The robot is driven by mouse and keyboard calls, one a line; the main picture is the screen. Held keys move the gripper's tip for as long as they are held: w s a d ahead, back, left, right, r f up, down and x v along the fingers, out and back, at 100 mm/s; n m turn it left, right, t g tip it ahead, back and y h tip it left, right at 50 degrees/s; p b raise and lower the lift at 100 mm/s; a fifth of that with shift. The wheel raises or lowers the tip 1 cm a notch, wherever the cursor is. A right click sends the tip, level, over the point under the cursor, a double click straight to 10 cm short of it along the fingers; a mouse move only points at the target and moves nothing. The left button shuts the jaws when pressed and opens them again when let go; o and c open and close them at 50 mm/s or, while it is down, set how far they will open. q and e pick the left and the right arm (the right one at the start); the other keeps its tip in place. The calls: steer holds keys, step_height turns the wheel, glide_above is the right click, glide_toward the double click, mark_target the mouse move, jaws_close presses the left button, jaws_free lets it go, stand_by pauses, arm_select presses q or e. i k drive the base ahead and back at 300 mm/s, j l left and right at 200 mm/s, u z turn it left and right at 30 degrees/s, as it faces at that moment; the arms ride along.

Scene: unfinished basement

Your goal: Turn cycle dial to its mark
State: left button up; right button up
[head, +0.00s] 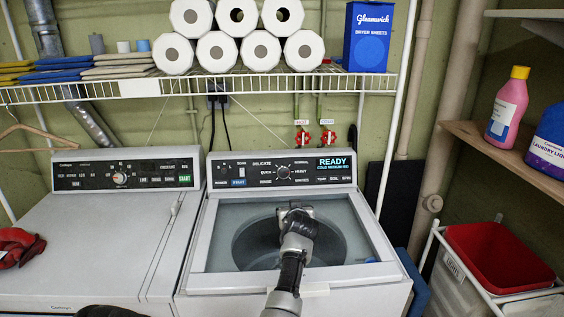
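The washer's dial (283,172) is a small dark round knob in the middle of its black panel (240,172), ringed by labels such as DELICATE, NORMAL, HEAVY, QUICK and WHITES. Its exact pointing is too small to read. The dryer's panel on the left has another dial (119,178), with a light face. My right gripper (296,207) is over the washer's lid, just below the panel and apart from the dial. Its fingers are seen from behind, so their opening is unclear. A dark shape at the bottom left edge may be my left arm; no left fingers show.
The washer's display (336,164) reads READY. A wire shelf (260,86) with paper rolls (238,17) and a dryer sheets box (367,38) hangs above. Red cloth (18,248) lies on the dryer (80,240). A red basket (490,255) and side shelf (510,160) stand right.

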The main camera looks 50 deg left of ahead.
mark_target(283, 172)
steer(key=i+j, duration=0.15)
steer(key=j, duration=0.2)
steer(key=i+j, duration=0.15)
steer(key=j, duration=0.2)
steer(key=i+j, duration=0.35)
steer(key=j, duration=0.3)
